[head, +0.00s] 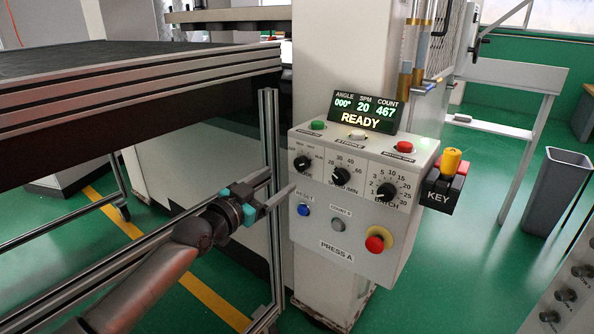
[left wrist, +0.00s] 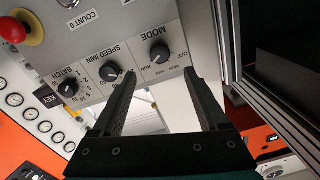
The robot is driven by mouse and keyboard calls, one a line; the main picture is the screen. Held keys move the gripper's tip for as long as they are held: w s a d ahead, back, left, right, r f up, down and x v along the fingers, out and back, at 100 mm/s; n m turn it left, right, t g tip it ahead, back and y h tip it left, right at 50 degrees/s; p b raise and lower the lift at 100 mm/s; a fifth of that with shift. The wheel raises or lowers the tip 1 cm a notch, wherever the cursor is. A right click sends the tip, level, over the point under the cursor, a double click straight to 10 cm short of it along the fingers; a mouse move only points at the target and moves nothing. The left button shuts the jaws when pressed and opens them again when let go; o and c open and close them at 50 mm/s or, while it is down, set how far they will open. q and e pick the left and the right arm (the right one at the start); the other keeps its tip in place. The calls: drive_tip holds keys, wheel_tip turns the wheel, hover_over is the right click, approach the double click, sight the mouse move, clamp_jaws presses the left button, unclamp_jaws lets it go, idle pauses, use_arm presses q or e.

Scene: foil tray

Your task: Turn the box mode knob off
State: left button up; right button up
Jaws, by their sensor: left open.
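The control box (head: 330,228), labelled PRESS A, has a row of three black knobs on its upper face. The mode knob (head: 302,163) is the leftmost in the head view; the left wrist view shows it (left wrist: 159,53) under the word MODE, with OFF among its marks. I cannot tell for sure which mark it points at. My left gripper (head: 281,182) is open and empty, just left of the box and near the mode knob. In the left wrist view its fingertips (left wrist: 160,74) lie either side of the line to the knob, apparently short of it.
The speed knob (head: 341,175) and batch knob (head: 387,191) sit to the right. Below are a blue button (head: 304,210), a grey button (head: 338,225) and a red stop button (head: 375,243). The display (head: 367,112) reads READY. A metal frame post (head: 270,150) stands close left.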

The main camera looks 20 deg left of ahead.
sight(300, 164)
use_arm(q)
drive_tip(key=b+x, duration=0.2)
drive_tip(key=x, duration=0.4)
drive_tip(key=shift+f, duration=0.1)
drive_tip(key=shift+b+x, duration=0.8)
drive_tip(key=shift+x, duration=0.85)
use_arm(e)
drive_tip(key=w+a+r, duration=0.3)
drive_tip(key=w+r, duration=0.1)
drive_tip(key=r, duration=0.2)
drive_tip(key=shift+r, duration=0.35)
use_arm(q)
clamp_jaws()
